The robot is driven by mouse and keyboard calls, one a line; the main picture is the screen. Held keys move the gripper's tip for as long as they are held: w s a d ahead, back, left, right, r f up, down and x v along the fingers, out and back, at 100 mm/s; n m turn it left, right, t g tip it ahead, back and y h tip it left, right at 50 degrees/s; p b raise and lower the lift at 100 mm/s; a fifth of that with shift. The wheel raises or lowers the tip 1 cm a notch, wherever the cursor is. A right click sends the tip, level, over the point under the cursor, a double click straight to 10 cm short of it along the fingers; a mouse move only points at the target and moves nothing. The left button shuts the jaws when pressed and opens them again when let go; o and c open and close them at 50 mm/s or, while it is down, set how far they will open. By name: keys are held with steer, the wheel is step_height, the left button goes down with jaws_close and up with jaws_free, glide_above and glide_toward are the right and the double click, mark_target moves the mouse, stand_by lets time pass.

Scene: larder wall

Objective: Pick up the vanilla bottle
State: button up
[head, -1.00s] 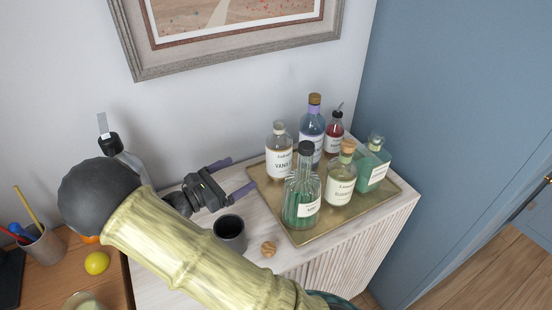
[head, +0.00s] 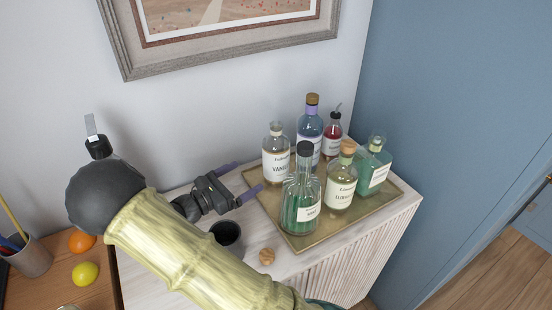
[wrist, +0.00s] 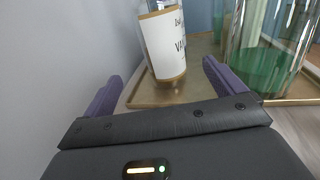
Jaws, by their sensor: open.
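The vanilla bottle (head: 276,152) is clear glass with a pale label reading "VANI…". It stands upright at the back left of the brass tray (head: 303,238). In the wrist view the bottle (wrist: 163,45) stands just beyond my gripper, its label facing me and its top cut off. My gripper (head: 240,178) is open, with purple fingers pointing at the bottle from the left. In the wrist view the bottle is between the lines of the two fingers (wrist: 163,82), ahead of their tips and apart from them. Nothing is held.
A green bottle (head: 301,200) with a black stopper stands close on the right of the vanilla bottle. Several other bottles share the tray. A dark cup (head: 227,236) and a small wooden knob-like item (head: 267,257) stand before the tray. The wall is close behind.

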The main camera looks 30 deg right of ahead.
mark_target(265, 166)
steer(key=x, duration=0.8)
steer(key=shift+d, duration=0.3)
steer(key=shift+p+x, duration=0.6)
steer(key=shift+x, duration=2)
steer(key=shift+s+f, duration=0.1)
steer(key=shift+f, duration=0.1)
steer(key=c, duration=1.6)
steer(key=shift+r, duration=0.25)
steer(key=shift+c, duration=0.2)
steer(key=shift+r, duration=4.8)
